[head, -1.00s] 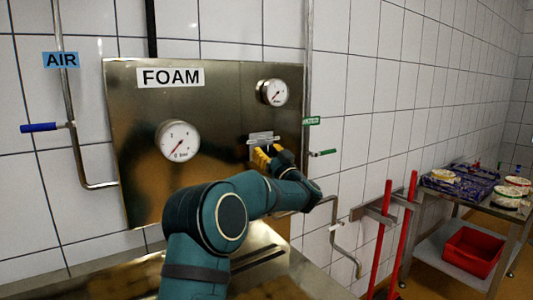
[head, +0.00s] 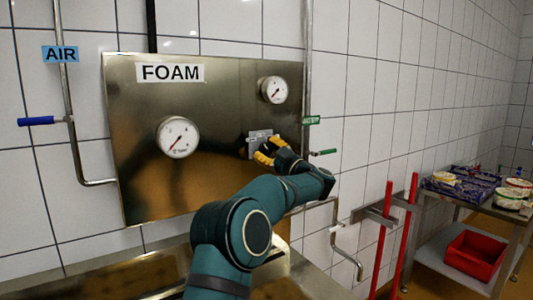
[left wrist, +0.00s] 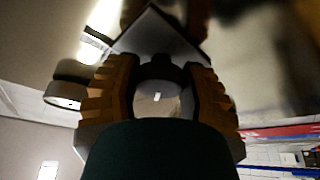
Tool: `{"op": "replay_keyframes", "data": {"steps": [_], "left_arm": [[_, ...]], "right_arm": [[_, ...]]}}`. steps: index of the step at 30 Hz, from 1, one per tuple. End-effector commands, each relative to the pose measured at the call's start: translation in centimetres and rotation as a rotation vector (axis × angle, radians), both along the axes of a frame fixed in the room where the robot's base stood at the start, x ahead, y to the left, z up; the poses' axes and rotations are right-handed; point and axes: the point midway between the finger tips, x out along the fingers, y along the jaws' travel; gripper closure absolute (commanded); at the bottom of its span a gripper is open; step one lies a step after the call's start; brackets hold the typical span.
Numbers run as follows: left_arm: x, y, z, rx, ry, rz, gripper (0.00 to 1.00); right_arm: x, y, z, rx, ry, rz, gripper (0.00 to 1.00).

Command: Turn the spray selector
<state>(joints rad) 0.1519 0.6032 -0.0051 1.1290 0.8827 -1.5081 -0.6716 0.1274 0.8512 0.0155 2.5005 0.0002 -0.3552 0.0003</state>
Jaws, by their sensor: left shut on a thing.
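The steel FOAM panel (head: 125,110) is on the tiled wall and carries a small grey selector plate (head: 252,145). My left gripper (head: 264,153), with yellow fingers, is at this plate and hides the selector in the head view. In the left wrist view, the yellow-brown fingers of my left gripper (left wrist: 160,95) are shut on the selector knob (left wrist: 160,103), one finger on each side. The knob is round and dark-rimmed with a small white mark. The grey plate (left wrist: 160,35) shows tilted behind it. My right gripper is not in view.
Two round gauges, left (head: 177,137) and upper right (head: 273,90), stick out of the panel. A blue-handled valve (head: 37,121) is on the left pipe. A green-handled valve (head: 325,152) is just right of the gripper. Red handles (head: 380,240) and a side table (head: 463,210) stand at right.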

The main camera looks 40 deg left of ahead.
Motion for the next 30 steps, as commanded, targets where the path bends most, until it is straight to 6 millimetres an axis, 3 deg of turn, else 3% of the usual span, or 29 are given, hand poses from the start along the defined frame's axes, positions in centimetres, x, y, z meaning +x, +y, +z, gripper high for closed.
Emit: {"op": "replay_keyframes", "data": {"steps": [9, 26, 27, 30], "left_arm": [[0.04, -0.01, 0.06, -0.040, -0.138, 0.000, 0.93], [0.00, 0.01, 0.10, -0.049, -0.172, -0.001, 0.93], [0.00, 0.01, 0.10, -0.049, -0.172, -0.001, 0.52], [0.01, 0.01, 0.09, -0.049, -0.171, 0.000, 0.23]], "right_arm": [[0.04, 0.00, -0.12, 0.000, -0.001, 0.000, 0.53], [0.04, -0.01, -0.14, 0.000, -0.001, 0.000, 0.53], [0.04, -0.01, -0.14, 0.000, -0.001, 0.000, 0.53], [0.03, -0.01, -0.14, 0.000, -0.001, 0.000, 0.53]]}}
